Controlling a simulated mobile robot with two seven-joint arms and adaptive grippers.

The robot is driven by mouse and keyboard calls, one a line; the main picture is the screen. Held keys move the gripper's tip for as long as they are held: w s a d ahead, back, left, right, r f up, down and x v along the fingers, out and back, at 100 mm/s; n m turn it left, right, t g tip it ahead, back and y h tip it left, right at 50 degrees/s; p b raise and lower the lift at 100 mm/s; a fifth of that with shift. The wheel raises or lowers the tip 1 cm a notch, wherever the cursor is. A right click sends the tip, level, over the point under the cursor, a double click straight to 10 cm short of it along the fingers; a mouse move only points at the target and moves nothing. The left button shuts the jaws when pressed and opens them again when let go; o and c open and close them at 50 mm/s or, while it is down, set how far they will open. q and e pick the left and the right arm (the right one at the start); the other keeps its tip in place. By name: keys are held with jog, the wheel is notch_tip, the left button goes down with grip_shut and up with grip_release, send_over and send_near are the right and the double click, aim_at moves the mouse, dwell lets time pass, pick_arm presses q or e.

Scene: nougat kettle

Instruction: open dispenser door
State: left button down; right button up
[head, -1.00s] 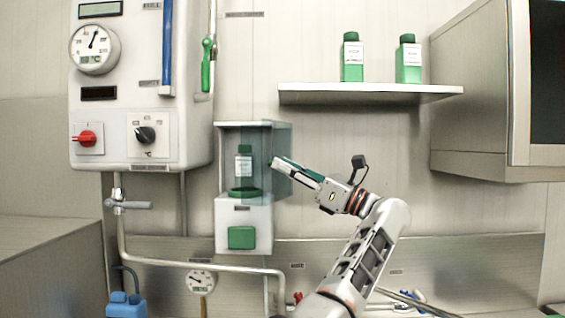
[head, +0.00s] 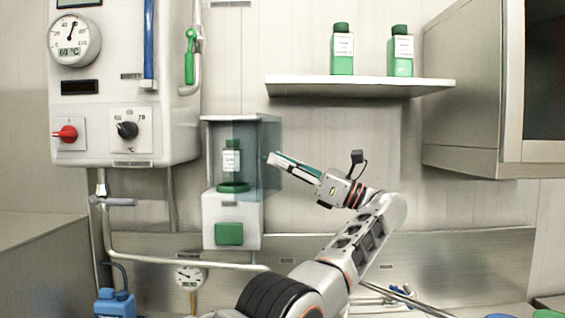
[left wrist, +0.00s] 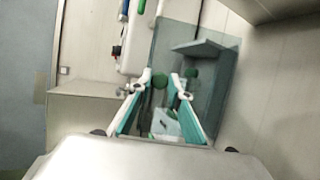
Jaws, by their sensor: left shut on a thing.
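The dispenser (head: 232,210) is a white wall unit with a green button, seen in the middle left of the head view. A bottle with a green cap (head: 232,160) stands inside. Its door (head: 262,180) is a clear bluish panel that stands out from the front, swung toward the right side. My left gripper (head: 268,158) reaches it from the right and is shut on the door. In the left wrist view the gripper's fingers (left wrist: 160,82) overlap the clear door (left wrist: 215,75). The exact grip spot is hard to see. My right gripper is out of view.
A shelf (head: 360,86) with two green bottles hangs above right. A white boiler panel (head: 125,75) with knobs and a gauge is on the left. A wall cabinet (head: 470,100) is at the right. Pipes (head: 180,262) run below the dispenser.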

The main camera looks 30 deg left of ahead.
pick_arm(q)
jog(key=c, duration=1.9)
grip_release()
jog(key=shift+a, duration=0.1)
jog(key=shift+f, duration=0.1)
